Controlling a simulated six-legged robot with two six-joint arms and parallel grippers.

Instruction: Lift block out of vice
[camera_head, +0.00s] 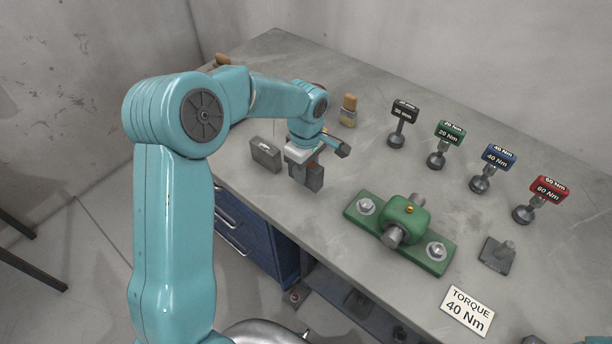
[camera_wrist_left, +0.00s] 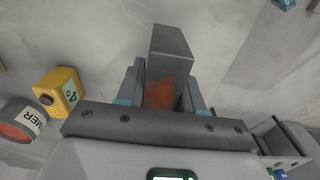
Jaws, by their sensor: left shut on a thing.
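My left gripper (camera_head: 304,166) is over the table's left part, its fingers pointing down. In the left wrist view the gripper (camera_wrist_left: 164,88) is shut on a grey block (camera_wrist_left: 171,42) with a rust-orange patch between the fingers. The block sticks out past the fingertips. In the head view a dark grey block-like piece (camera_head: 312,178) shows at the fingers, with a bit of orange above it. I cannot clearly make out the vice, or tell whether the block touches it. My right gripper is not in view.
A grey box-shaped piece (camera_head: 265,154) stands just left of the gripper. A wooden-topped item (camera_head: 348,110) is behind it. A green bearing block (camera_head: 405,220), several torque tools (camera_head: 448,132) and a 40 Nm sign (camera_head: 467,311) occupy the right side of the table (camera_head: 320,220).

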